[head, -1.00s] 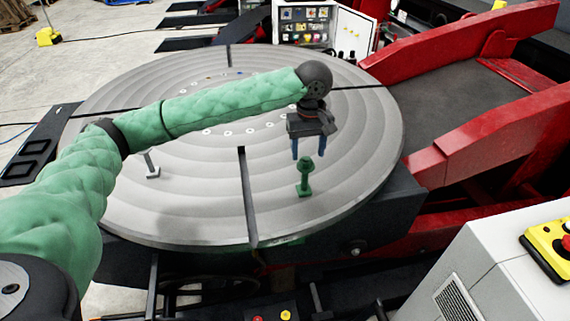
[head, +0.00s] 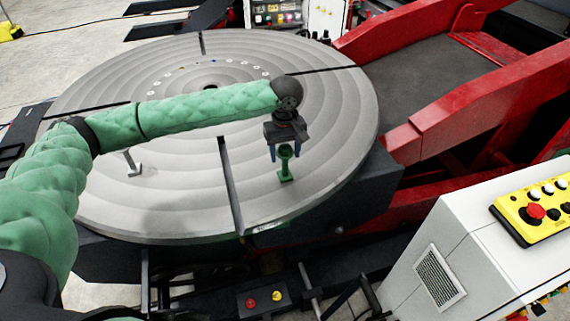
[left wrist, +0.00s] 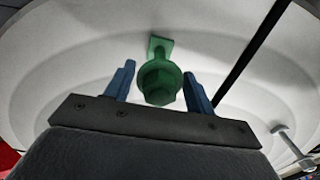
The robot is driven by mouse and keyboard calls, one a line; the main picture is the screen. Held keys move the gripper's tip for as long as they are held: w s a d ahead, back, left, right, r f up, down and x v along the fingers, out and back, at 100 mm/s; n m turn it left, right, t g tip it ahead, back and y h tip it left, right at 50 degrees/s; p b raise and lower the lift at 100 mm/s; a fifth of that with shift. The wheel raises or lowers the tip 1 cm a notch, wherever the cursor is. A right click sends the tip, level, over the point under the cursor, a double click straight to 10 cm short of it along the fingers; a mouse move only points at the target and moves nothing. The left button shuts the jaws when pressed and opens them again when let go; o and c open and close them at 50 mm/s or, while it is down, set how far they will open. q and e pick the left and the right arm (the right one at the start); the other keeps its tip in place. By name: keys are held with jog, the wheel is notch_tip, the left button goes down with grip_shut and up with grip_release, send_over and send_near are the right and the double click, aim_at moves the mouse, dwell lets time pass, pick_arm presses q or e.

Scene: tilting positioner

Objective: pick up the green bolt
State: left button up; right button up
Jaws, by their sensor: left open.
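The green bolt (head: 285,164) stands upright on the round grey turntable (head: 330,165), near its front right part. My left gripper (head: 284,153) is above the bolt, pointing down, with its blue fingers at the height of the bolt's top. In the left wrist view the bolt (left wrist: 160,82) shows between the two open fingers of the left gripper (left wrist: 160,84), with a gap on both sides. Its square foot shows beyond its hexagonal head. My right gripper is not in view.
Dark slots cut the turntable. Red beams (head: 470,105) rise at the right. A white cabinet with a yellow control box (head: 540,208) stands at the front right.

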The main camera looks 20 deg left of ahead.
pick_arm(q)
jog(key=shift+f, duration=0.3)
jog(key=shift+r, duration=0.1)
grip_shut()
